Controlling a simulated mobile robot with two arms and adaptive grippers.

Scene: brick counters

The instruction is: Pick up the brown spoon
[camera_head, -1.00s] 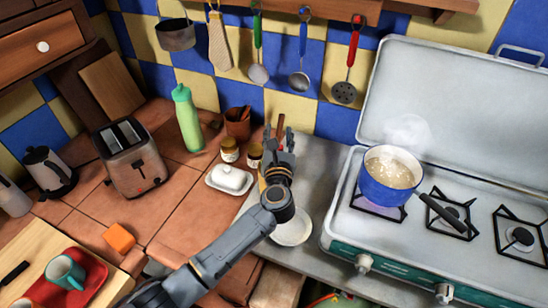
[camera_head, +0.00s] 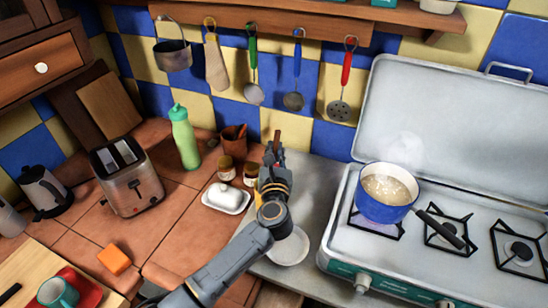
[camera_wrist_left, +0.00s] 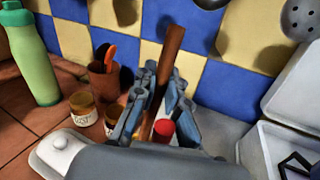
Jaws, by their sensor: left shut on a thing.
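The brown spoon (camera_wrist_left: 173,50) shows as a long wooden handle, upright and slightly tilted, between the fingers of my left gripper (camera_wrist_left: 160,95). The gripper is shut on it. In the head view the spoon's top (camera_head: 277,142) sticks up just beyond my left gripper (camera_head: 272,160). The lower end of the spoon is hidden by the fingers and wrist. My right gripper is not in view.
A brown cup (camera_head: 233,136) with utensils, jars (camera_head: 226,168) and a white butter dish (camera_head: 226,198) stand left of the gripper. A red cap (camera_wrist_left: 163,130) shows close to the fingers. The stove with a steaming blue pot (camera_head: 384,205) is to the right. Utensils hang above.

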